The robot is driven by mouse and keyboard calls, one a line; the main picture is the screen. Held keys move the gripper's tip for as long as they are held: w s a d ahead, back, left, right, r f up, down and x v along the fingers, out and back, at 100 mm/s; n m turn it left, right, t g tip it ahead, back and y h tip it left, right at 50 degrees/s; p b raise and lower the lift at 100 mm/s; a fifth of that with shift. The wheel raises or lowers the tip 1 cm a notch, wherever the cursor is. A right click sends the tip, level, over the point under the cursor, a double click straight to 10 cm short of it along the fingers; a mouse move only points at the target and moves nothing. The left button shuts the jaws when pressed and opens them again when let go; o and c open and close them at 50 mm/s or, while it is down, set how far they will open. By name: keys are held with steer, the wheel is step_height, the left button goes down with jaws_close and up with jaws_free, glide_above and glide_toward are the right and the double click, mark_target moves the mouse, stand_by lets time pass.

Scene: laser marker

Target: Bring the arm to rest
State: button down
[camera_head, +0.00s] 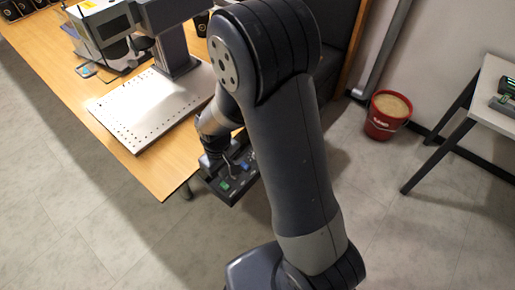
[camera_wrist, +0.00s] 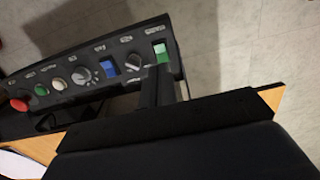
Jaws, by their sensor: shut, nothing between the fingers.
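My arm reaches across the middle of the head view, down to the edge of the wooden table. My gripper (camera_wrist: 160,80) is shut and empty in the wrist view. Its dark fingertips are close to the green rocker switch (camera_wrist: 161,54) at the right end of a black control panel (camera_wrist: 118,58); I cannot tell whether they touch it. The panel also carries a blue switch (camera_wrist: 107,64), knobs, small buttons and a red button (camera_wrist: 20,104). In the head view the panel (camera_head: 226,196) is partly hidden by my arm.
The wooden table (camera_head: 60,62) bears the laser marker (camera_head: 104,28) and its perforated plate (camera_head: 140,110). A red bucket (camera_head: 385,124) stands on the floor by the wall. A white table (camera_head: 492,90) is at right. Grey floor at lower left is clear.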

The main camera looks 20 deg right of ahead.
mark_target(226, 187)
steer(key=shift+f, duration=0.1)
stand_by(0.3)
step_height(226, 187, down, 7)
steer(key=b, duration=0.5)
steer(key=shift+b, duration=0.3)
steer(key=shift+r, duration=0.25)
steer(key=shift+r+p, duration=0.1)
steer(key=shift+p, duration=0.2)
